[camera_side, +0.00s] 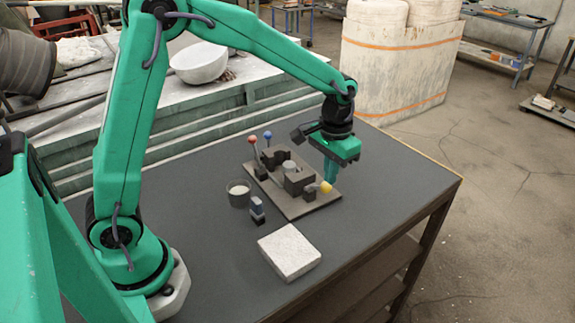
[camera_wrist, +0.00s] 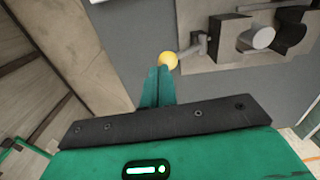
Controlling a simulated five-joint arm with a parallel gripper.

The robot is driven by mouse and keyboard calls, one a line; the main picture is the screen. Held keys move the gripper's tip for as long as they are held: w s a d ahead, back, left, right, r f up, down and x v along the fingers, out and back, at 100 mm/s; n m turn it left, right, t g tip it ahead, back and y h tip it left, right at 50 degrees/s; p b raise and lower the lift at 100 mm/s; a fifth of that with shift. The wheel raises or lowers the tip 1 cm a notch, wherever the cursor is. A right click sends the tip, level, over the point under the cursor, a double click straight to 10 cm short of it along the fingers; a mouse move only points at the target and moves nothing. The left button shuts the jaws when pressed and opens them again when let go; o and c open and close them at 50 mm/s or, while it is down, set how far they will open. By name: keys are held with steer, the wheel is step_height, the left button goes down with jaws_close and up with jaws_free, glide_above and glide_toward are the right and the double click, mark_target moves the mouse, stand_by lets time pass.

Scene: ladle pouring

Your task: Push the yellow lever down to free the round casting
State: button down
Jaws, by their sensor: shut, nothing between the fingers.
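The yellow lever (camera_side: 325,187) is on the near right part of the fixture plate (camera_side: 297,210). Its round knob leans out to the right, low over the plate edge. It also shows in the wrist view (camera_wrist: 169,60), its short arm running to a dark block. My gripper (camera_side: 329,180) is shut and empty, pointing down, its tips right at the knob; I cannot tell whether they touch it. The tips also show in the wrist view (camera_wrist: 157,70). The round casting (camera_side: 290,166), a grey cylinder, sits in a dark holder on the plate.
A red-knobbed lever (camera_side: 252,139) and a blue-knobbed lever (camera_side: 268,135) stand upright at the plate's far left. The table's right side is clear.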

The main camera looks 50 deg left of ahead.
steer(key=shift+r, duration=0.2)
step_height(320, 180, up, 6)
steer(key=shift+f, duration=0.1)
stand_by(0.7)
steer(key=s+a+r+t, duration=0.2)
steer(key=s+a+r, duration=0.1)
steer(key=s, duration=0.7)
steer(key=s+a+r+t, duration=0.3)
steer(key=s, duration=0.7)
steer(key=shift+s+t, duration=0.3)
steer(key=shift+s, duration=0.1)
